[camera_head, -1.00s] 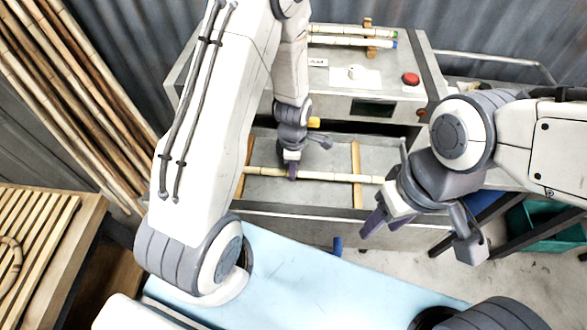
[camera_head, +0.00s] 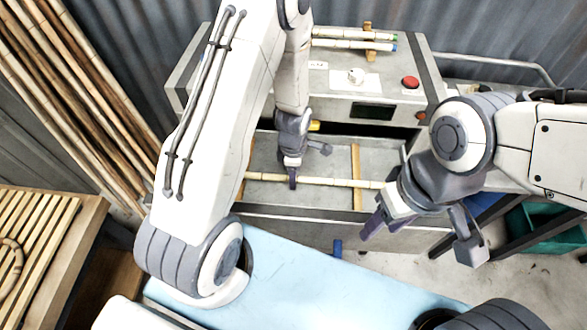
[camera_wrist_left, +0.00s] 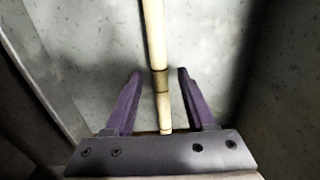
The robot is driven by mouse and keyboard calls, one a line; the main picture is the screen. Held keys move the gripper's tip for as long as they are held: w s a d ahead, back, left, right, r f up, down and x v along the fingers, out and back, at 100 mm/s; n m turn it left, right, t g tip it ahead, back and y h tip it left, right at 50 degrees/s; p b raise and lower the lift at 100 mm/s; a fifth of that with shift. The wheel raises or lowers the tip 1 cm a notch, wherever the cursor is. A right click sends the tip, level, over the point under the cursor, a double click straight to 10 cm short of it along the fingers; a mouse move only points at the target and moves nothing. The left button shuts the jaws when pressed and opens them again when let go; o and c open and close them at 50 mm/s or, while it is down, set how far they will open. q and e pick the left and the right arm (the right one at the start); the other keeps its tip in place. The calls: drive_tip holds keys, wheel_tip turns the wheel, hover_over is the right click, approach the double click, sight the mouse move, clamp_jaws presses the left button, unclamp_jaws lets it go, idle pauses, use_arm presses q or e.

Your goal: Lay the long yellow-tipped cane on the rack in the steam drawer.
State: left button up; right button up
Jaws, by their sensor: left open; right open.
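A long pale cane (camera_head: 325,182) lies across the open steam drawer (camera_head: 290,212), over the two wooden bars of its rack (camera_head: 356,165). Its right end meets the outline of my right gripper, and no yellow tip is clear to see. My left gripper (camera_head: 292,182) points down at the cane left of the drawer's middle. In the left wrist view, the cane (camera_wrist_left: 154,45) runs between my open left fingers (camera_wrist_left: 160,100), with gaps on both sides. My right gripper (camera_head: 372,222) is open and empty at the drawer's front right.
The steamer box (camera_head: 330,75) behind the drawer carries a red button (camera_head: 410,82), a knob and two more canes (camera_head: 345,43) with green and blue tips. A light blue surface (camera_head: 300,280) lies in front. A slatted wooden table (camera_head: 35,235) stands at left, below several leaning canes (camera_head: 70,90).

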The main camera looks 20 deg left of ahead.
use_arm(q)
wheel_tip(320, 180, up, 11)
drive_tip(key=b, duration=0.3)
drive_tip(key=s+d+r+m, duration=0.4)
drive_tip(key=s+m, duration=0.2)
drive_tip(key=m, duration=0.3)
drive_tip(key=s+d+r+m, duration=0.3)
drive_tip(key=s+m, duration=0.3)
drive_tip(key=m, duration=0.4)
drive_tip(key=s+d+r+m+h, duration=0.1)
drive_tip(key=s+d+r+m, duration=0.3)
drive_tip(key=s+m, duration=0.3)
drive_tip(key=d+m, duration=0.1)
drive_tip(key=m, duration=0.1)
drive_tip(key=shift+d+r+m, duration=0.3)
drive_tip(key=shift+d, duration=0.05)
drive_tip(key=shift+w+f, duration=0.1)
wheel_tip(320, 180, down, 6)
drive_tip(key=b, duration=0.5)
drive_tip(key=shift+r, duration=0.25)
